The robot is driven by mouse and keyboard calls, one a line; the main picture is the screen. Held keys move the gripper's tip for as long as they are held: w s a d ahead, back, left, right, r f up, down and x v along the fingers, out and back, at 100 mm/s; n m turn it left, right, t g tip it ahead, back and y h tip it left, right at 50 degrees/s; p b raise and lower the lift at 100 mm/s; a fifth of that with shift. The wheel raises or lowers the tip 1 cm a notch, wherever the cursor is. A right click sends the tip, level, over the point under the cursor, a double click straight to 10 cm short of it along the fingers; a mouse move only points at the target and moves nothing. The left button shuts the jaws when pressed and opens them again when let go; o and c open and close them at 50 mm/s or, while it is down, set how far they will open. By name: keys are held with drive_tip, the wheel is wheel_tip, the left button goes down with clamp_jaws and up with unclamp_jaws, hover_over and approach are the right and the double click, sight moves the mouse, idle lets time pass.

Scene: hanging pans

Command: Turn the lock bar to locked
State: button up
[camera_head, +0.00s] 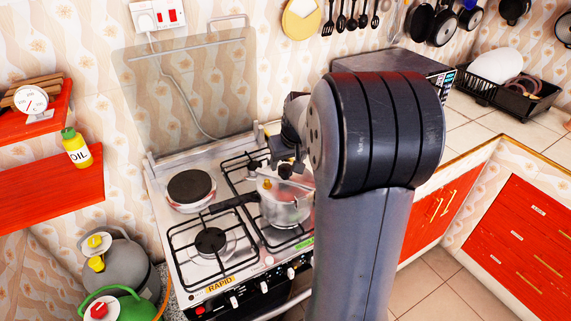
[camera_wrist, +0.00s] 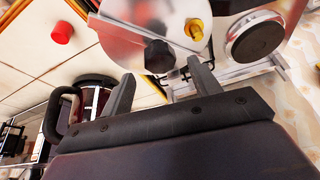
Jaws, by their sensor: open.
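A steel pressure cooker (camera_head: 287,210) with a long black handle (camera_head: 233,202) stands on a right-hand burner of the stove. Its lid (camera_wrist: 132,22) carries a yellow valve (camera_wrist: 194,30) and a black knob (camera_wrist: 158,57). A pale metal bar crosses the lid and seems to be the lock bar (camera_head: 262,179); its exact setting is hard to tell. My gripper (camera_wrist: 162,84) is open, with nothing between its fingers. It is close over the lid, near the black knob; I cannot tell whether it touches. My arm hides part of the cooker's right side in the head view.
The stove (camera_head: 185,250) has a bare hotplate (camera_head: 191,188) at back left and its glass cover (camera_head: 190,95) raised behind. A dark glass jug (camera_wrist: 92,97) and a red object (camera_wrist: 60,33) show beside the cooker in the wrist view. Utensils hang on the back wall.

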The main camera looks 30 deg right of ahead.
sight(286, 168)
drive_tip(key=shift+x, duration=1.7)
drive_tip(key=shift+c, duration=0.5)
clamp_jaws()
